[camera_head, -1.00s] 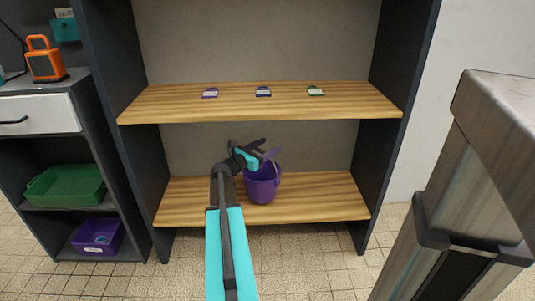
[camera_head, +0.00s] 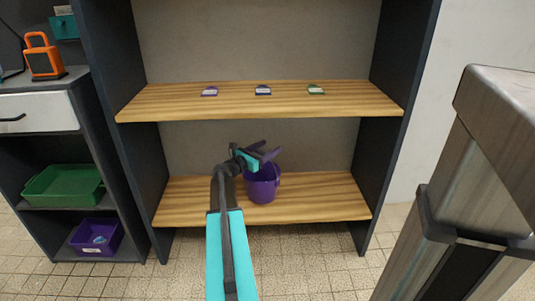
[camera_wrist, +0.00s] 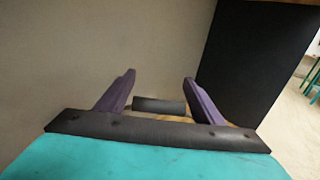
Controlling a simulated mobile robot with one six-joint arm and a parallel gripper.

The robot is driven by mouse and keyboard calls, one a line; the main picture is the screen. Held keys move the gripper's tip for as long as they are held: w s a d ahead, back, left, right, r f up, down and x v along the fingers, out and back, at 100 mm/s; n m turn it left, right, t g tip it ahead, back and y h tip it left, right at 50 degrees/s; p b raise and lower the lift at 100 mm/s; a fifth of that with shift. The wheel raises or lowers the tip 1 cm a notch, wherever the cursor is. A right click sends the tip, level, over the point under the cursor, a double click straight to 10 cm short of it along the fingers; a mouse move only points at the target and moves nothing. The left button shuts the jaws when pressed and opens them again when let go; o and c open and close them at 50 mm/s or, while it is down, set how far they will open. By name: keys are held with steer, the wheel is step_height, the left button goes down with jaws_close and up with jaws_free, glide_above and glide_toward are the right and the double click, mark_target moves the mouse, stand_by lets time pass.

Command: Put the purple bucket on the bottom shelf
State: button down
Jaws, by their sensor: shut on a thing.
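The purple bucket (camera_head: 262,186) stands upright at about the middle of the bottom shelf (camera_head: 325,198), at or just above the boards; I cannot tell if it bears its full weight there. My gripper (camera_head: 265,153) is just above the bucket's rim, reaching in from the front. In the wrist view, a dark bar (camera_wrist: 158,106), apparently the bucket's handle grip, lies between my two purple fingers. My gripper is shut on it. The bucket's body is hidden in the wrist view.
The upper shelf (camera_head: 170,103) has three small labels and free room, and hangs over my gripper. Dark side panels (camera_head: 385,160) bound the unit. At left, a cabinet holds a green tray (camera_head: 64,186), a purple bin (camera_head: 97,240) and an orange lantern (camera_head: 43,58).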

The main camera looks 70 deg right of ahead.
steer(key=shift+f, duration=0.65)
steer(key=c, duration=0.5)
jaws_free()
steer(key=p+v, duration=0.2)
steer(key=v, duration=1)
steer(key=shift+p, duration=0.4)
